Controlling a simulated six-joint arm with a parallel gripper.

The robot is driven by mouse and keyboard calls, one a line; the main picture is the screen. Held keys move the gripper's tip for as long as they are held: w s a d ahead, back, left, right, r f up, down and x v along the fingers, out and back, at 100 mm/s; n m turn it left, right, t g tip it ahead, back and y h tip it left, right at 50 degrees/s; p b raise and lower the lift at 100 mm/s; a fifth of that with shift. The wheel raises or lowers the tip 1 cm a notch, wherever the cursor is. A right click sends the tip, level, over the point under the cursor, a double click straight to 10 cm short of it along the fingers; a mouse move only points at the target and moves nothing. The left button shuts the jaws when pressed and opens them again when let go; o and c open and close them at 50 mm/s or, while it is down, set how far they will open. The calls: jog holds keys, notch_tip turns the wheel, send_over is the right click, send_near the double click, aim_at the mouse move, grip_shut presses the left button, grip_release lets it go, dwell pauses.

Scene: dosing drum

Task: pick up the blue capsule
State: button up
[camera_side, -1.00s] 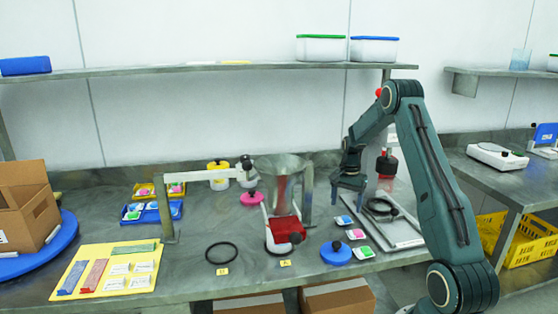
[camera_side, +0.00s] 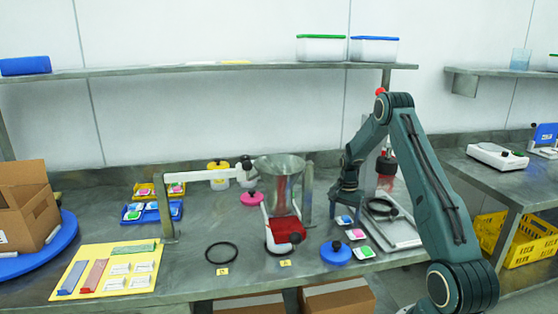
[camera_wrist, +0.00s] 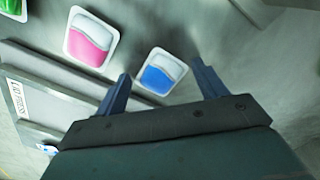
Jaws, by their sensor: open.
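The blue capsule (camera_side: 344,220) lies in a small white tray on the bench, the farthest of three in a short row. In the wrist view the blue capsule (camera_wrist: 159,78) shows just beyond and between the two finger tips. My gripper (camera_side: 346,203) is open and empty, low above the blue capsule in the side view. In the wrist view my gripper (camera_wrist: 158,78) has its fingers spread, one on either side of the capsule's tray. I cannot tell the exact height left between tips and tray.
A pink capsule (camera_side: 356,234) and a green capsule (camera_side: 365,252) sit in the same row. A metal tray (camera_side: 400,236) lies close on the right. A blue knobbed lid (camera_side: 335,254) and a hopper with a red front (camera_side: 286,230) stand to the left.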

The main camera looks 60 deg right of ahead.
aim_at(344, 218)
dwell(0.4)
jog(key=c, duration=1)
jog(key=shift+c, duration=0.2)
notch_tip(344, 218, up, 20)
dwell(0.5)
